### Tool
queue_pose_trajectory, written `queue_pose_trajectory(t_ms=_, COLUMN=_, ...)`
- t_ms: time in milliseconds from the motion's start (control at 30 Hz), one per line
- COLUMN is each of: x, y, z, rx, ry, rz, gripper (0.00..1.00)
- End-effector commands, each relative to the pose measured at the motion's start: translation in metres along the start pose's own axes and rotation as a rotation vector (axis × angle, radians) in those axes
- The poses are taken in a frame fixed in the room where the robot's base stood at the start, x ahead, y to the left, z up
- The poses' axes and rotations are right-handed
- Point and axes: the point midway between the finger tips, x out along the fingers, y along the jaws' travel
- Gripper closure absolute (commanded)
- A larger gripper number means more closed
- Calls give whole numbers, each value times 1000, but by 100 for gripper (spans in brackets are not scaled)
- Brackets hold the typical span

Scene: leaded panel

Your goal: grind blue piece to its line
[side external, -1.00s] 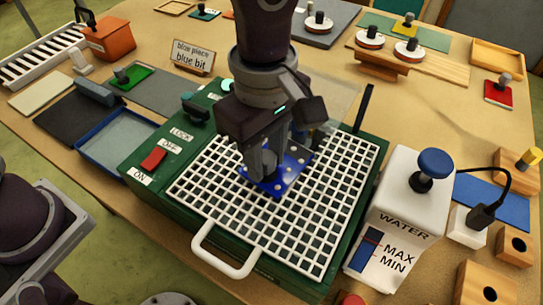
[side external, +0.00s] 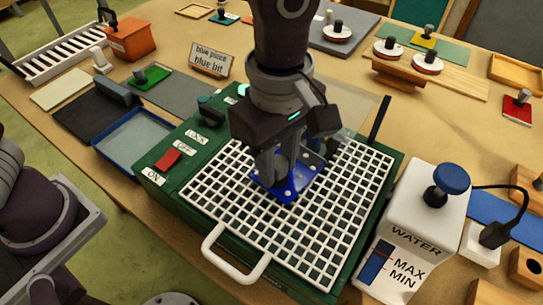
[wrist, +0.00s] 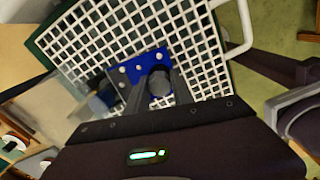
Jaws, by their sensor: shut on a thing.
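The blue piece (side external: 291,187) is a flat blue plate with white dots, lying on or just above the white grid (side external: 255,232) of the green grinder (side external: 160,189). A grey knob (wrist: 159,82) stands on the piece. My gripper (side external: 277,176) is shut on that knob; the blue plate (wrist: 150,60) shows around it in the wrist view. A dark blue cylinder (wrist: 99,104), which may be the grinding bit, is beside the piece in the wrist view. I cannot tell whether they touch. No line on the piece can be made out.
A red switch (side external: 168,159) sits between the OFF and ON labels. A sign (side external: 209,61) reads "blue piece blue bit". The white water tank (side external: 418,220) stands right of the grid. A dark upright post (side external: 380,119) rises at the grinder's back corner. The near grid is clear.

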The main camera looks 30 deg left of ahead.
Motion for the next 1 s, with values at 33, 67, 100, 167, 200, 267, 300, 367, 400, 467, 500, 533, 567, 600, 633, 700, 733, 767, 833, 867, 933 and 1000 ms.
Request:
queue_pose_trajectory(t_ms=33, x=0, y=1, z=2, rx=1, ry=0, rz=0, gripper=100)
queue_pose_trajectory(t_ms=67, x=0, y=1, z=4, rx=1, ry=0, rz=0, gripper=100)
queue_pose_trajectory(t_ms=100, x=0, y=2, z=6, rx=1, ry=0, rz=0, gripper=100)
queue_pose_trajectory(t_ms=167, x=0, y=3, z=8, rx=1, ry=0, rz=1, gripper=100)
queue_pose_trajectory(t_ms=200, x=0, y=4, z=10, rx=0, ry=-1, rz=2, gripper=100)
queue_pose_trajectory(t_ms=267, x=0, y=4, z=10, rx=-1, ry=-1, rz=2, gripper=100)
queue_pose_trajectory(t_ms=300, x=0, y=3, z=10, rx=-1, ry=-1, rz=2, gripper=100)
queue_pose_trajectory(t_ms=367, x=0, y=0, z=11, rx=0, ry=0, rz=2, gripper=100)
queue_pose_trajectory(t_ms=400, x=0, y=-3, z=11, rx=0, ry=0, rz=1, gripper=100)
queue_pose_trajectory(t_ms=467, x=0, y=-6, z=13, rx=1, ry=0, rz=1, gripper=100)
queue_pose_trajectory(t_ms=500, x=0, y=-9, z=13, rx=2, ry=0, rz=1, gripper=100)
queue_pose_trajectory(t_ms=533, x=0, y=-11, z=14, rx=1, ry=0, rz=1, gripper=100)
queue_pose_trajectory(t_ms=567, x=0, y=-13, z=14, rx=1, ry=-1, rz=1, gripper=100)
queue_pose_trajectory(t_ms=600, x=0, y=-15, z=15, rx=1, ry=-1, rz=2, gripper=100)
queue_pose_trajectory(t_ms=633, x=0, y=-17, z=15, rx=1, ry=-1, rz=1, gripper=100)
queue_pose_trajectory(t_ms=700, x=0, y=-22, z=16, rx=1, ry=0, rz=0, gripper=100)
queue_pose_trajectory(t_ms=733, x=0, y=-24, z=17, rx=2, ry=0, rz=0, gripper=100)
queue_pose_trajectory(t_ms=767, x=0, y=-26, z=18, rx=2, ry=0, rz=0, gripper=100)
queue_pose_trajectory(t_ms=833, x=0, y=-30, z=19, rx=1, ry=0, rz=0, gripper=100)
queue_pose_trajectory(t_ms=867, x=0, y=-32, z=19, rx=1, ry=0, rz=0, gripper=100)
queue_pose_trajectory(t_ms=933, x=0, y=-34, z=20, rx=0, ry=-1, rz=0, gripper=100)
queue_pose_trajectory(t_ms=1000, x=0, y=-35, z=20, rx=0, ry=-1, rz=1, gripper=100)
